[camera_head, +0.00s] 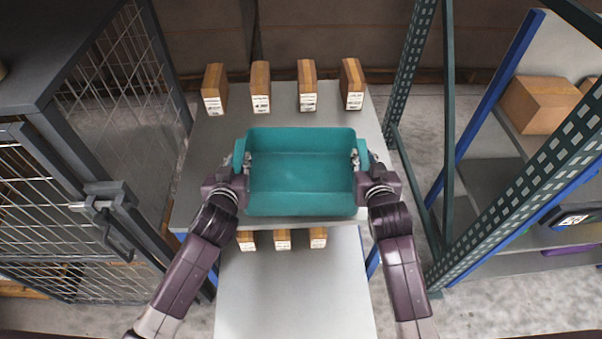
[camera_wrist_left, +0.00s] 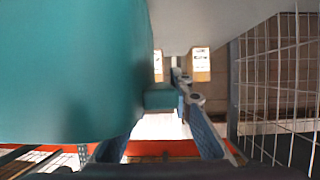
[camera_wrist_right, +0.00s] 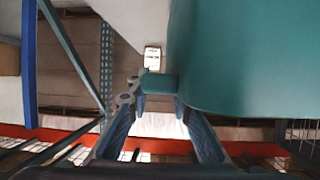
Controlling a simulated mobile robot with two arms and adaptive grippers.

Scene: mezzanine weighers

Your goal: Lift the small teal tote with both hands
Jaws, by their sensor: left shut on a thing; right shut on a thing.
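The small teal tote (camera_head: 302,170) is empty and looks level, in the middle of the head view over the grey table. My left gripper (camera_head: 244,161) is shut on the handle at its left end. My right gripper (camera_head: 360,160) is shut on the handle at its right end. In the left wrist view the tote wall (camera_wrist_left: 70,70) fills the left side, with the handle (camera_wrist_left: 160,97) between the fingers. In the right wrist view the tote wall (camera_wrist_right: 245,60) fills the right side, with the other handle (camera_wrist_right: 158,84) between the fingers. I cannot tell whether its bottom touches the table.
Several brown boxes (camera_head: 307,86) stand in a row along the back of the grey table (camera_head: 205,140). Three smaller boxes (camera_head: 283,239) sit in front, near a lower grey surface (camera_head: 295,290). A wire cage (camera_head: 120,80) stands at left, a rack (camera_head: 480,200) at right.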

